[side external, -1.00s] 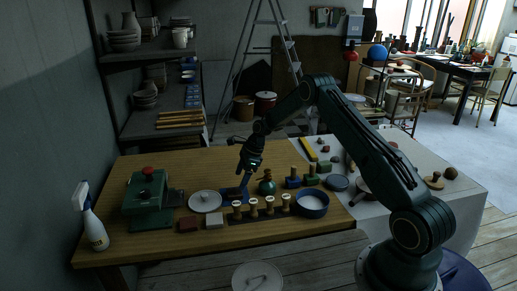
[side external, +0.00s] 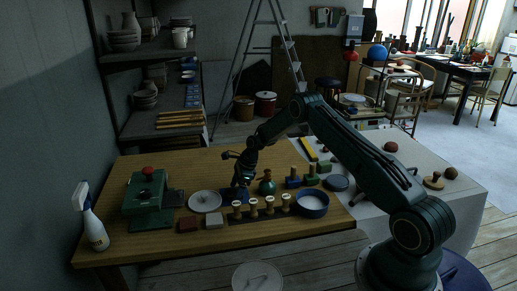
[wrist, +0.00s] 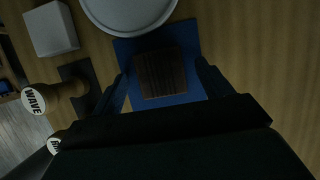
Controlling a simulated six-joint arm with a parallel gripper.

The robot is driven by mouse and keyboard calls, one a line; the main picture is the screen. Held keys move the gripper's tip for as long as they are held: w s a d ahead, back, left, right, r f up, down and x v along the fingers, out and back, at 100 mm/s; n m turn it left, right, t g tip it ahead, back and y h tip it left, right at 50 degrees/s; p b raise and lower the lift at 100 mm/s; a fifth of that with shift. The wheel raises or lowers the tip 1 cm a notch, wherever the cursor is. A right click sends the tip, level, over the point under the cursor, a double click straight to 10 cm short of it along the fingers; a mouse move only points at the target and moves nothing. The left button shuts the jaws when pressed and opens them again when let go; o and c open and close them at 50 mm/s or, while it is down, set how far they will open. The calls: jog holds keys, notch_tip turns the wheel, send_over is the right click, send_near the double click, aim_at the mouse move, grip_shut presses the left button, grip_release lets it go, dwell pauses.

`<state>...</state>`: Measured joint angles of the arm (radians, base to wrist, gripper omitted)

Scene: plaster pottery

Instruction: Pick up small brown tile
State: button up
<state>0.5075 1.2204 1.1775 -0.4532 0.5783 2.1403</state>
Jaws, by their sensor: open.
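The small brown tile (wrist: 160,74) lies flat on a blue square pad (wrist: 186,97) in the wrist view. My gripper (wrist: 166,86) is open, with one finger to the left of the tile and one to the right, and nothing is held. I cannot tell how far above the pad the fingertips are. In the side view my gripper (side external: 241,185) points down, low over the blue pad (side external: 224,194). The tile is hidden there by the gripper.
A round white lid (side external: 205,201) lies close to the left of the pad.

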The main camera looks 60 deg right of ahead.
jog(key=shift+f, duration=0.15)
dwell(0.3)
jog(key=c, duration=1.1)
notch_tip(320, 180, up, 20)
jog(key=shift+r, duration=0.1)
dwell(0.5)
